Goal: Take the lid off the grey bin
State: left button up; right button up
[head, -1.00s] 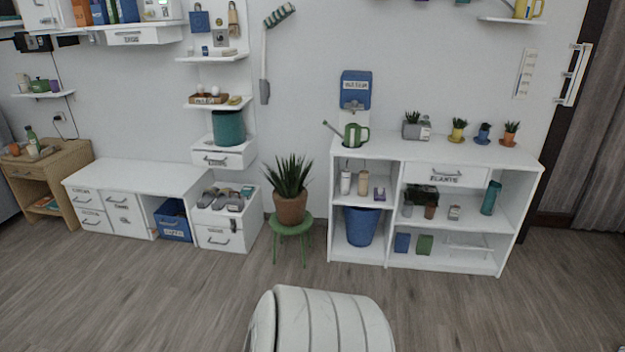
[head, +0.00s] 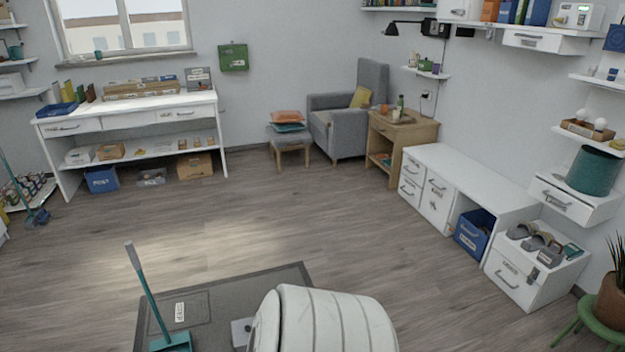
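I cannot make out a grey bin or its lid in the head view. A small grey-white object (head: 241,332) lies on the dark mat at the bottom, partly hidden behind the ribbed white part that I take to be my own body. I cannot tell what it is. Neither of my grippers is in view.
A teal dustpan (head: 171,343) with an upright handle stands on the dark mat (head: 222,297). A white shelf desk (head: 135,112) stands at the back left, a grey armchair (head: 345,115) at the back. A low white cabinet (head: 465,175) lines the right. The middle floor is clear.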

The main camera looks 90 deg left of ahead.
aim_at(241, 328)
jog(key=j+u, duration=0.1)
jog(key=u, duration=3.25)
